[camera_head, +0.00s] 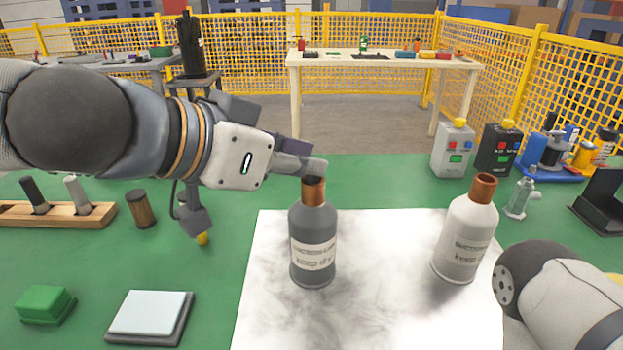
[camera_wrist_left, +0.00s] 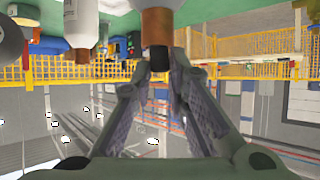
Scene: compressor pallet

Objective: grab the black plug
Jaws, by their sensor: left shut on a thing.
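The black plug (camera_wrist_left: 158,60) sits in the copper neck (camera_wrist_left: 157,24) of the dark grey bottle. In the head view this bottle (camera_head: 313,225) stands upright on a smudged white sheet (camera_head: 375,290). My left gripper (camera_head: 316,168) reaches in from the left at the top of the neck and hides most of the plug there. In the left wrist view my gripper's fingers (camera_wrist_left: 161,66) are closed on the plug, one on each side. The plug still appears to be in the neck. My right gripper is out of view; only part of that arm shows at the lower right.
A white bottle (camera_head: 467,240) with a copper neck stands to the right on the sheet. A wooden rack (camera_head: 70,214), a brown cylinder (camera_head: 141,208), a green block (camera_head: 45,304) and a pale pad (camera_head: 150,312) lie left. Two button boxes (camera_head: 453,153) (camera_head: 497,152) stand at the back right.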

